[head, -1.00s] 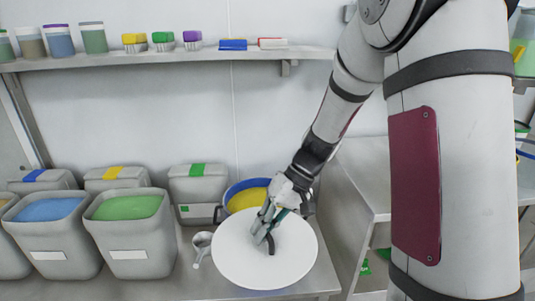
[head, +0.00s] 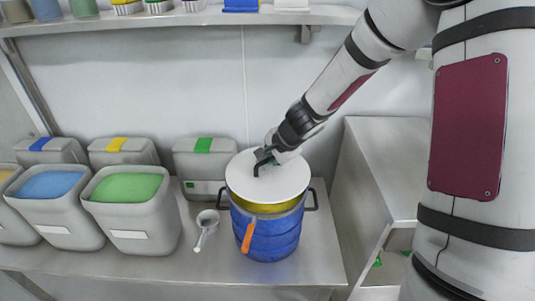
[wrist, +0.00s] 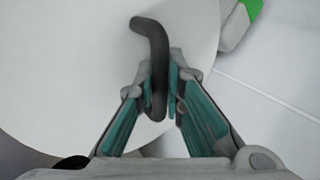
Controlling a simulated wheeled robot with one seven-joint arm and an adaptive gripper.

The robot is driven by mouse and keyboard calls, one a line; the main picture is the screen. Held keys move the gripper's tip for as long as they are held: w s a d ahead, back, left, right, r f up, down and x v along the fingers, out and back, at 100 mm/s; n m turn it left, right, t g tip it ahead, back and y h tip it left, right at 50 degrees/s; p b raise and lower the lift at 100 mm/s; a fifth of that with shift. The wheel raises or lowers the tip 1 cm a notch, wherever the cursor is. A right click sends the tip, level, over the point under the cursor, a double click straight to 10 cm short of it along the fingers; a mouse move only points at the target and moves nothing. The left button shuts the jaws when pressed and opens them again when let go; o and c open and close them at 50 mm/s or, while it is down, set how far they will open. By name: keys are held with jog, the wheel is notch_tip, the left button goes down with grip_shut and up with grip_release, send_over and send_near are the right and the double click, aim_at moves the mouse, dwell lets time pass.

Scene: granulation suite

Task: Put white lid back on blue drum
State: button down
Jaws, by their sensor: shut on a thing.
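The white lid (head: 285,182) is a round disc with a dark bent handle (wrist: 152,45). My gripper (head: 264,158) is shut on this handle; the wrist view shows the handle between the two fingers (wrist: 162,88). The blue drum (head: 265,235) stands upright on the steel bench, with side handles and an orange tag (head: 248,237). The lid is over the drum's mouth. A band of yellow (head: 262,208) shows between the lid's near edge and the drum's rim, so the lid is apart from the rim there. The far rim is hidden by the lid.
A metal scoop (head: 206,224) lies left of the drum. Grey bins with green (head: 127,187) and blue (head: 50,186) contents stand further left, with lidded bins behind. A shelf (head: 180,20) runs along the wall above. Bare bench (head: 325,225) shows right of the drum.

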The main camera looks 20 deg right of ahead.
aim_at(269, 170)
jog(key=shift+w+a+r+m+h, duration=0.1)
jog(key=shift+w+r+m+h, duration=0.1)
jog(key=shift+w+m+h, duration=0.55)
jog(key=shift+d+r+m+h, duration=0.1)
jog(key=shift+d+m+h, duration=0.15)
jog(key=shift+m, duration=0.6)
notch_tip(269, 170, down, 5)
jog(key=b, duration=0.5)
jog(key=shift+r, duration=0.1)
jog(key=shift+f+b, duration=0.95)
jog(key=shift+b, duration=0.3)
jog(key=c, duration=1.6)
grip_release()
jog(key=shift+r, duration=0.1)
